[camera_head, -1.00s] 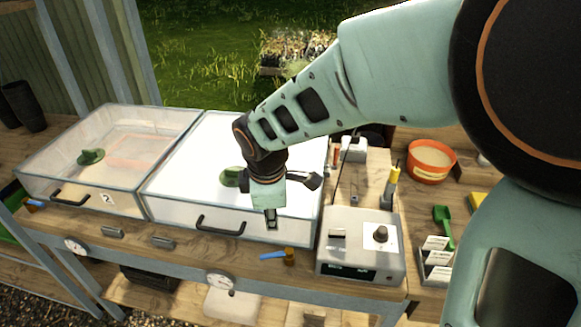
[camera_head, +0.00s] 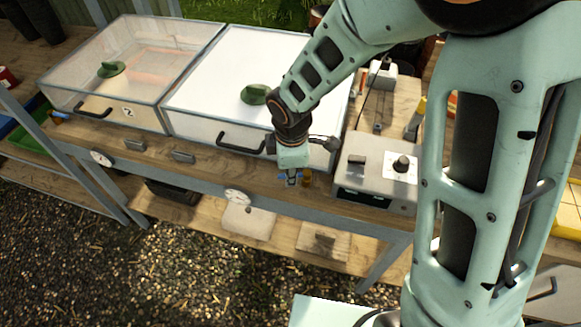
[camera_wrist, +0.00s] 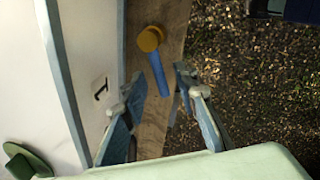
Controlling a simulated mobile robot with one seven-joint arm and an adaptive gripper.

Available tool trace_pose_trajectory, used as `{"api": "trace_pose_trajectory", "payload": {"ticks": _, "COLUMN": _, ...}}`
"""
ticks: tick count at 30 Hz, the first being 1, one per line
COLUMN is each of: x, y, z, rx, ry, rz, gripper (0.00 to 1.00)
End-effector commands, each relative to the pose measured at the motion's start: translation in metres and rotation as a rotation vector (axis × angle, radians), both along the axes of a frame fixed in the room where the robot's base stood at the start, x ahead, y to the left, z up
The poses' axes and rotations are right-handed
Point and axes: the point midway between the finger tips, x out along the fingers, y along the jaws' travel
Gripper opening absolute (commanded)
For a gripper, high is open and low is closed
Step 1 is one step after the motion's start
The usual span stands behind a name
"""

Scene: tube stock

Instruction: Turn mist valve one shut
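Mist valve one is a brass body (camera_head: 307,180) with a blue lever (camera_wrist: 158,74), on the bench's front edge by the box labelled 1. In the wrist view its brass cap (camera_wrist: 150,39) is beyond the fingertips, and the lever points back into the gap between them. My gripper (camera_head: 290,181) is low over the valve in the head view and hides most of the lever. In the wrist view my gripper (camera_wrist: 160,90) is open, with one finger on each side of the lever's free end. I cannot tell whether either finger touches it.
The white-lidded box (camera_head: 215,85) with a black handle (camera_head: 240,146) stands left of my gripper. A grey control box (camera_head: 375,175) is close on the right. Another blue valve lever (camera_head: 59,117) is far left by box 2. Gravel (camera_head: 210,270) lies below the bench front.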

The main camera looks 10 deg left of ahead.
Motion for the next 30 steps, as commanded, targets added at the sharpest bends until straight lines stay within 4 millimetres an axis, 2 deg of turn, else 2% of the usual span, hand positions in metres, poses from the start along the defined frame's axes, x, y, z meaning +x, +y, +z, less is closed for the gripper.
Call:
{"api": "trace_pose_trajectory", "payload": {"ticks": 9, "x": 0.001, "y": 0.0002, "z": -0.0021, "rx": 0.001, "ry": -0.002, "rz": 0.0, "gripper": 0.27}}
{"api": "trace_pose_trajectory", "payload": {"ticks": 17, "x": 0.0009, "y": 0.0003, "z": -0.0019, "rx": 0.0, "ry": -0.001, "rz": 0.0, "gripper": 0.0}}
{"api": "trace_pose_trajectory", "payload": {"ticks": 30, "x": 0.0021, "y": 0.001, "z": -0.004, "rx": 0.0, "ry": -0.002, "rz": -0.024, "gripper": 0.0}}
